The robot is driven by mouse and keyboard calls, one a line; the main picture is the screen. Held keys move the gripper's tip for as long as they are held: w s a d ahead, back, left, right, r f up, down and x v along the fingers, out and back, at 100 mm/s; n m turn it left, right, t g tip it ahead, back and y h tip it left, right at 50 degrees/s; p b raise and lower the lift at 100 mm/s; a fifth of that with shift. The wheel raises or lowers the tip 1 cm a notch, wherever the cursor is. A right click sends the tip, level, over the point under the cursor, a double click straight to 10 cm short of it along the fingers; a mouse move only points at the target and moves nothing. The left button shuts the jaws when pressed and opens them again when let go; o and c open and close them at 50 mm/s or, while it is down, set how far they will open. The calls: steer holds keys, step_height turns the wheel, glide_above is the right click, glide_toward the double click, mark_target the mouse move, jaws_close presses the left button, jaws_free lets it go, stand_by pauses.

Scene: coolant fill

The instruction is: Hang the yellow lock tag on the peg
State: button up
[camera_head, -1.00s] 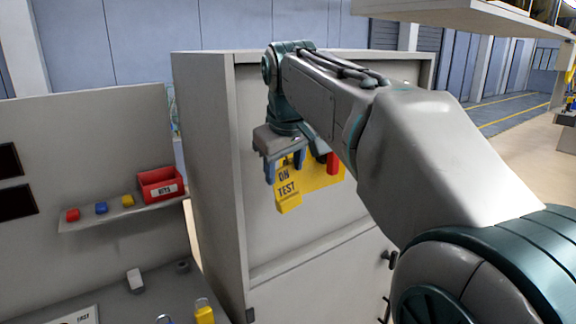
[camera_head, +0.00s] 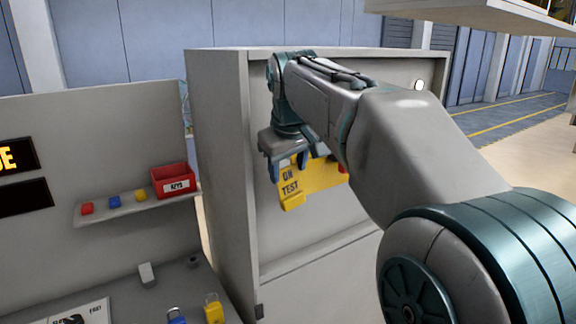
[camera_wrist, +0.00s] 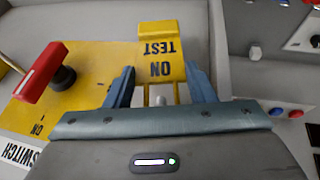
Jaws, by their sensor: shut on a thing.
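The yellow lock tag (camera_head: 291,193), lettered "ON TEST", is between the fingers of my gripper (camera_head: 288,172), in front of the cabinet panel. In the wrist view the tag (camera_wrist: 160,52) sticks out beyond the blue fingers of my gripper (camera_wrist: 159,76), which are shut on it. A small pale stub (camera_wrist: 160,101) shows between the tag's two yellow strips; I cannot tell whether it is the peg or whether the tag is around it. The yellow switch plate (camera_wrist: 88,85) with a red handle (camera_wrist: 41,72) is beside the tag.
The grey cabinet (camera_head: 222,150) surrounds the panel. At left, a shelf (camera_head: 120,208) holds a red keys box (camera_head: 174,181) and small coloured blocks. A yellow padlock (camera_head: 213,308) and a blue padlock (camera_head: 177,317) are on the bench below. An overhead shelf (camera_head: 480,12) is at upper right.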

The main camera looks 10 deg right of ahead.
steer(key=shift+f, duration=0.1)
steer(key=o, duration=1.3)
steer(key=shift+d, duration=0.1)
steer(key=shift+c, duration=0.2)
steer(key=d+v, duration=0.1)
steer(key=v, duration=1.3)
steer(key=s+f+m, duration=0.1)
steer(key=s+f, duration=0.4)
steer(key=f, duration=0.6)
steer(key=s+f+m, duration=0.1)
steer(key=s+f, duration=0.5)
steer(key=f, duration=0.5)
steer(key=s+f+m+g, duration=0.1)
steer(key=s+f+m, duration=0.1)
steer(key=s+f, duration=0.4)
step_height(320, 180, down, 5)
steer(key=shift+a+y, duration=0.25)
steer(key=shift+y, duration=0.15)
